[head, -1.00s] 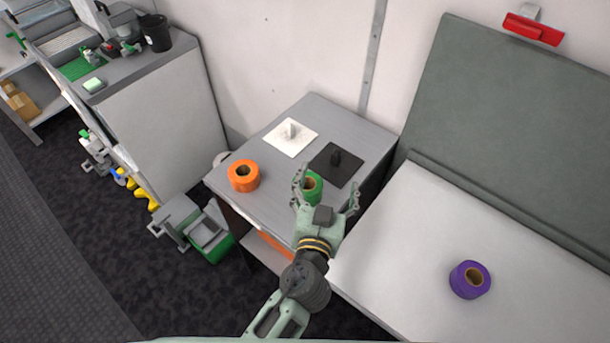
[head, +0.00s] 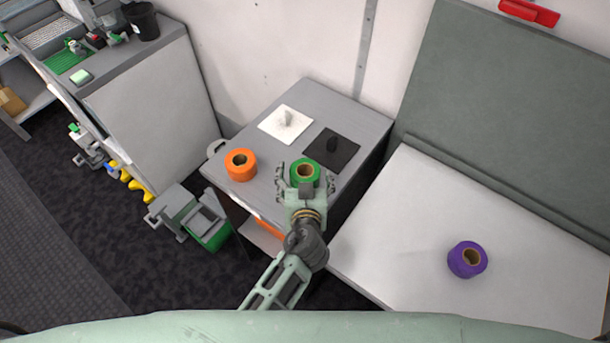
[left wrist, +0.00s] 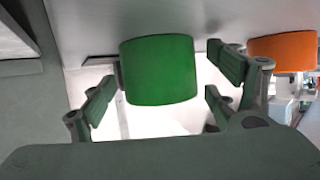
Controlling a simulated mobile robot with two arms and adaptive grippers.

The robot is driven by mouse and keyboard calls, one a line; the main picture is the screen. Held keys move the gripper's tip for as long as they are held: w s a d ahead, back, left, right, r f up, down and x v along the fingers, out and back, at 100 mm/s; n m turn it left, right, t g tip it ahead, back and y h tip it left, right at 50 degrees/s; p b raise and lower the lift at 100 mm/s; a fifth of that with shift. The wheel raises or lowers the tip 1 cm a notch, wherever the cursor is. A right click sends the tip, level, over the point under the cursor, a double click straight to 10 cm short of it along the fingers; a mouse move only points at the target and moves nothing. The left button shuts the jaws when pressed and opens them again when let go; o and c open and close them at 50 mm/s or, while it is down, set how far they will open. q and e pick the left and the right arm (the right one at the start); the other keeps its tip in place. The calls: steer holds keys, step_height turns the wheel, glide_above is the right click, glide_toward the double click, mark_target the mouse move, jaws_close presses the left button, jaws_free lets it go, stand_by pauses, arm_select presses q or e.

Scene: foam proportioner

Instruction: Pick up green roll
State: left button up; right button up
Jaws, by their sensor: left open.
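The green roll (head: 305,183), with a tan core, stands on the grey cabinet top, close to its front edge. My left gripper (head: 306,175) is open, with one finger on either side of the roll. In the left wrist view the green roll (left wrist: 158,70) sits between the two spread fingers of the gripper (left wrist: 163,82). The left finger is very close to the roll's side, and I cannot tell if it touches. A gap shows between the roll and the right finger. My right gripper is not in view.
An orange roll (head: 240,166) stands left of the green one on the same cabinet top (head: 312,95). Behind are a white plate (head: 286,132) and a black plate (head: 345,158), each with an upright post. A purple roll (head: 466,267) sits on the white bench (head: 400,230) at right.

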arm_select(q)
steer(key=shift+c, duration=0.2)
steer(key=c, duration=1.3)
